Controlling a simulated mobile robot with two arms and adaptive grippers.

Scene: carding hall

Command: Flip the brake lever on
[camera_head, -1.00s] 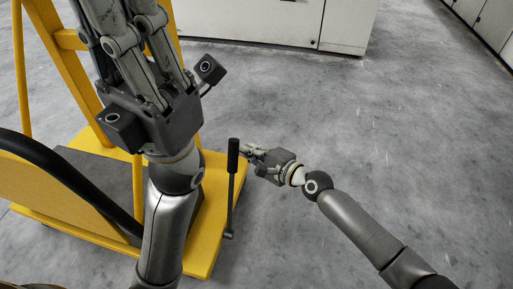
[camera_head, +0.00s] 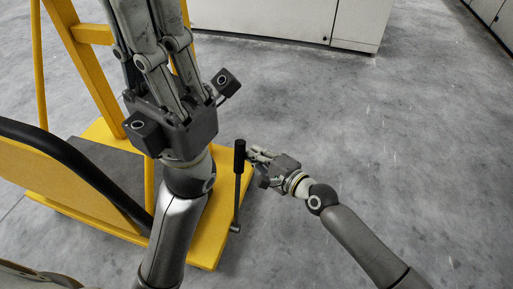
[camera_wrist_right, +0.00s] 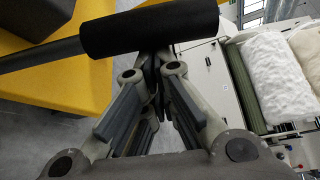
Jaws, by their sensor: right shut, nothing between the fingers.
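The brake lever (camera_head: 239,156) has a black cylindrical grip on a thin dark rod. It stands nearly upright at the right side of the yellow cart, with its pivot at the bottom. My right gripper (camera_head: 252,154) is shut and empty just right of the grip. In the right wrist view the grip (camera_wrist_right: 150,28) lies across the top, by the closed fingertips (camera_wrist_right: 157,70); I cannot tell whether they touch. My left gripper (camera_head: 150,25) is large in the foreground, pointing up; its fingertips run out at the top edge, so its opening is unclear.
The yellow cart (camera_head: 206,245) has a grey deck, yellow posts and a curved black handle (camera_head: 75,160) at the left. Pale cabinets (camera_head: 300,20) stand at the back. The grey floor to the right is clear. White fibre rolls (camera_wrist_right: 275,75) show in the right wrist view.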

